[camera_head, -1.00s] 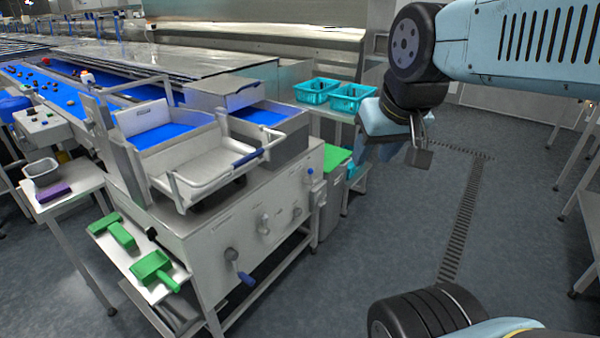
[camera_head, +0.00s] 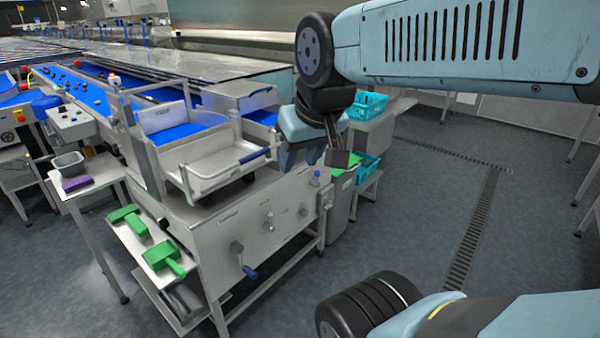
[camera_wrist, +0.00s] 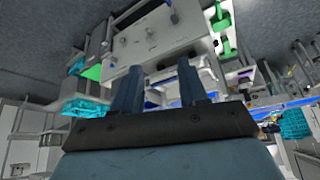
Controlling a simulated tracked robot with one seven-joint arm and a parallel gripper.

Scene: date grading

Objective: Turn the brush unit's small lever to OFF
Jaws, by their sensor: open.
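The brush unit appears to be the steel cabinet (camera_head: 222,240) under the tray. Its front panel carries a crank with a blue handle (camera_head: 249,271) at the lower left, a small lever (camera_head: 268,223) near the middle and another small fitting (camera_head: 302,212) to its right. Their labels are too small to read, so I cannot tell which is the brush lever or its setting. My gripper (camera_head: 298,163) is open and empty, and in the picture it overlaps the cabinet's upper right. In the wrist view the cabinet panel (camera_wrist: 130,50) lies beyond my open gripper (camera_wrist: 157,88), apart from it.
Teal crates (camera_head: 367,106) stand behind my gripper on the right. The floor (camera_head: 410,220) in front and to the right is clear apart from a drain grate.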

